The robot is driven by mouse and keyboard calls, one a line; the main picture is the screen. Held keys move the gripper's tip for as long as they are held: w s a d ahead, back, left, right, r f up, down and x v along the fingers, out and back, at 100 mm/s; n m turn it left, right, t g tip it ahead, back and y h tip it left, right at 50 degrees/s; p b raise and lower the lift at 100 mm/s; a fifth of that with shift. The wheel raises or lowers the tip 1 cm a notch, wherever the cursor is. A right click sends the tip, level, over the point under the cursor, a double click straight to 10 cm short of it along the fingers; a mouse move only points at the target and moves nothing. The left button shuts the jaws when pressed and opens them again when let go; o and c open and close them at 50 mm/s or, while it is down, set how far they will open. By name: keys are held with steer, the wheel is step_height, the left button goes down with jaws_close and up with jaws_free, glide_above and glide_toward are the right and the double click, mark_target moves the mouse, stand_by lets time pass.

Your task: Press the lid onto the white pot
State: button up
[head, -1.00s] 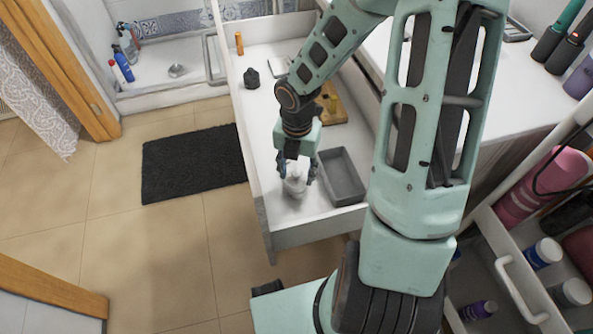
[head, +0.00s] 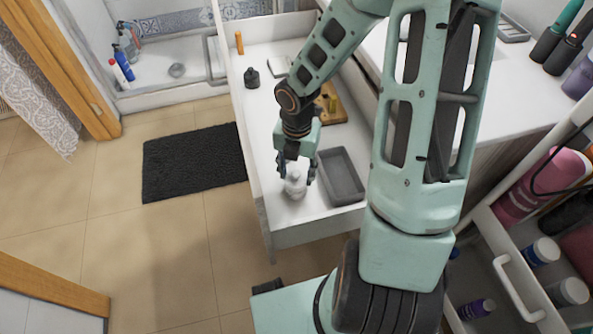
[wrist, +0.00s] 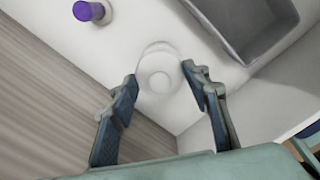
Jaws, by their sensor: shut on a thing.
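The white pot (head: 296,189) stands upright on the white drawer floor, below my gripper. In the wrist view, the round white lid (wrist: 159,72) shows from above as pale circles, with the pot under it. My gripper (wrist: 164,80) points down with a blue-padded fingertip on each side of the lid, shut on it. In the head view my gripper (head: 297,174) is just over the pot's top. White on white hides the seam, so I cannot tell whether the lid is fully seated.
A grey tray (head: 341,178) lies close on the right of the pot. A purple-topped item (wrist: 89,10) stands nearby in the wrist view. A dark bottle (head: 252,78) and a wooden block (head: 330,108) are farther back. The drawer's front wall (head: 310,231) is close.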

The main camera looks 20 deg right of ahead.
steer(key=o, duration=0.9)
steer(key=shift+o, duration=0.2)
steer(key=o, duration=0.5)
steer(key=shift+r, duration=0.1)
steer(key=shift+r+p, duration=3.45)
steer(key=shift+p, duration=0.6)
jaws_close()
